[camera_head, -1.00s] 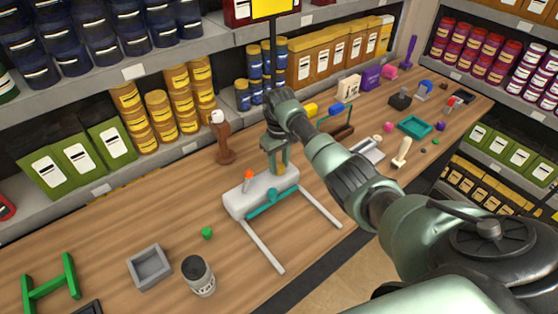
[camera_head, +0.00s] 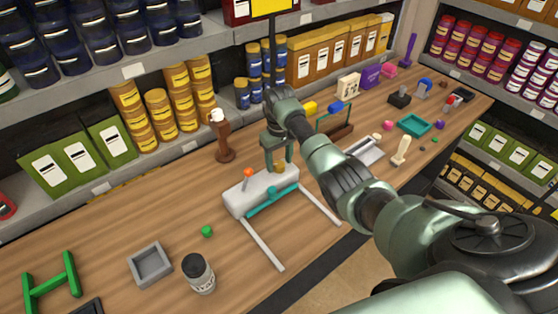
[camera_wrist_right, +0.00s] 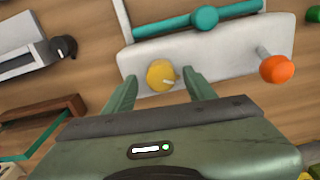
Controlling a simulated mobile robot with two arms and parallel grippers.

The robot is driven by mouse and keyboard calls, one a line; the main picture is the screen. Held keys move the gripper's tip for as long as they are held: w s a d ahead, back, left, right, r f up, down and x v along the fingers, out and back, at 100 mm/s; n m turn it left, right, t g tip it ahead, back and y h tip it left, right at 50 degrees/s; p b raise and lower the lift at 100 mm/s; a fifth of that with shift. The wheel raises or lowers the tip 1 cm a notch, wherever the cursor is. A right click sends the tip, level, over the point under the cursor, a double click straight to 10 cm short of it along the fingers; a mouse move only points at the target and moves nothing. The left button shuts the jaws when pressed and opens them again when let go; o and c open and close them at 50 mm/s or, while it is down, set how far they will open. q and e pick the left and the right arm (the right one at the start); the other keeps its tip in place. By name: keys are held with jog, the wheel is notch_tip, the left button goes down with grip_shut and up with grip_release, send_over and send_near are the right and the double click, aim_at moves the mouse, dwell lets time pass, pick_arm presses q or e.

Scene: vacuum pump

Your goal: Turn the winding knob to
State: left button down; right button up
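The vacuum pump has a white block body (camera_head: 240,202) with a teal bar (camera_head: 272,203) along its front and two pale legs. A lever with an orange tip (camera_head: 248,173) rises from its left part. A small yellow knob (camera_head: 279,169) sits on its top right. My right gripper (camera_head: 278,165) points down over this knob. In the wrist view the yellow knob (camera_wrist_right: 160,74) lies between the fingertips, with a gap on either side, so the gripper is open. The knob's pale pointer mark is towards the lower right there. My left gripper is not in view.
Shelves with cans line the back. Several small items lie on the right.

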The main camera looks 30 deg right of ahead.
aim_at(279, 163)
jog(key=shift+r, duration=0.45)
notch_tip(279, 163, up, 6)
jog(key=shift+f, duration=0.1)
jog(key=shift+r+p, duration=0.45)
jog(key=shift+r, duration=0.15)
